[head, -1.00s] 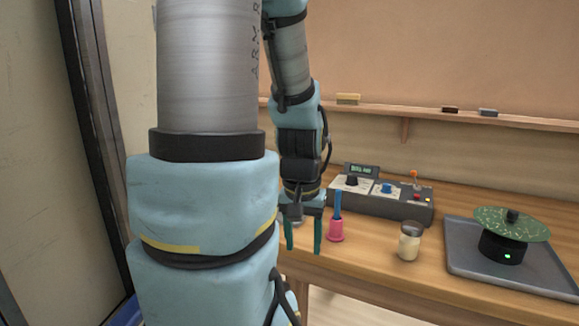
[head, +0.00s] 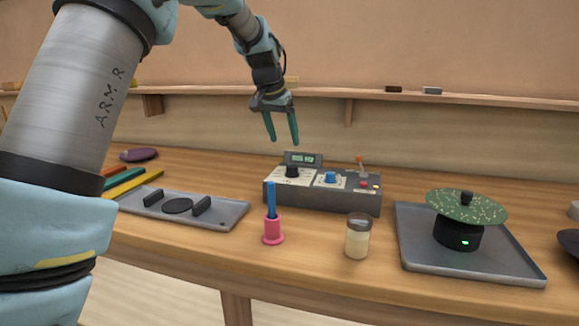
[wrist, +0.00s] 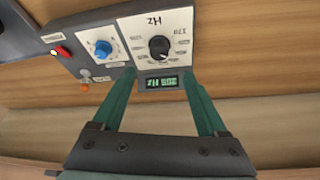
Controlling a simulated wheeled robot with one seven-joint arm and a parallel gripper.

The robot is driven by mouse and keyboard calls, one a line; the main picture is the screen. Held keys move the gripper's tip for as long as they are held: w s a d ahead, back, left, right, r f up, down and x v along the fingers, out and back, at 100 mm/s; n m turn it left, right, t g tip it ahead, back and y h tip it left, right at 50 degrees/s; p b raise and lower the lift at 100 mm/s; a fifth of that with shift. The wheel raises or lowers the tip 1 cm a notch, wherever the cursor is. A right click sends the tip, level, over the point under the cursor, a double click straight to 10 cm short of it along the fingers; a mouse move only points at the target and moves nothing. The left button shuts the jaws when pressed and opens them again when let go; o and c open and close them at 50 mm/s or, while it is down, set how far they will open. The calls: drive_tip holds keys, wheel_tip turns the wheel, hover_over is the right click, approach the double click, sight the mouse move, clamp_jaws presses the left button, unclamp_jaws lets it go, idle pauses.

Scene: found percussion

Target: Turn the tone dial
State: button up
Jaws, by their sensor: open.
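A grey control box (head: 340,203) stands on the wooden table. Its left panel, marked HZ in the wrist view, carries a black dial (head: 292,171), also seen in the wrist view (wrist: 159,47). A lit display (head: 303,158) stands behind that dial; its digits are hard to read. A blue dial (head: 330,177) is on the neighbouring panel and shows in the wrist view (wrist: 103,48); its lettering is too small to read. My gripper (head: 283,141) is open and empty, fingers down, above the back of the box. In the wrist view its fingertips (wrist: 157,77) flank the display, apart from both dials.
An orange-tipped switch (head: 361,162) and red button (head: 364,184) are on the box's right. A pink holder (head: 272,230) with a blue stick and a jar (head: 357,240) stand in front. Trays lie left (head: 228,214) and right (head: 415,265), the right one under a green disc (head: 466,206).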

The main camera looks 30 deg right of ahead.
sight(292, 166)
drive_tip(key=p+x, duration=0.2)
drive_tip(key=x, duration=0.8)
drive_tip(key=shift+d+f, duration=0.1)
clamp_jaws()
idle(0.3)
